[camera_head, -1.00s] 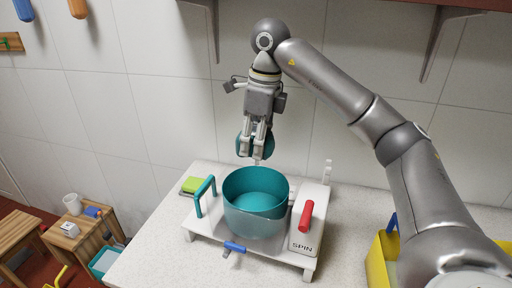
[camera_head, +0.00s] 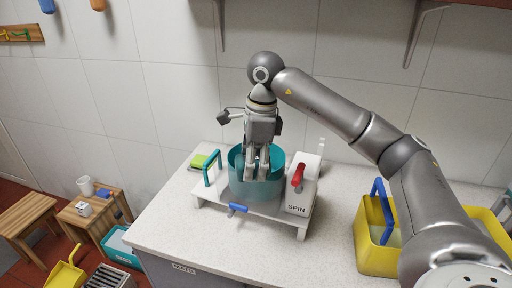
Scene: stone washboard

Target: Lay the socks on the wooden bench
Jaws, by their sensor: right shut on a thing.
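My right gripper (camera_head: 256,166) points down into the teal tub (camera_head: 262,190) on the white stand. Its fingers are shut on a teal thing that blends with the tub and is mostly hidden; I cannot tell whether it is a sock. No socks can be clearly made out. A slatted wooden bench (camera_head: 27,214) stands on the floor at the far left. Beside it is a small wooden table (camera_head: 72,216) with a white cup (camera_head: 85,186), a small white box and a blue item on it. My left gripper is not in view.
A white SPIN box (camera_head: 298,196) with a red handle stands right of the tub. A teal handle (camera_head: 211,168) and green sponge (camera_head: 200,161) are left of it. A yellow bucket (camera_head: 376,256) stands at right. The counter's front is clear. A teal basket (camera_head: 118,243) is below left.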

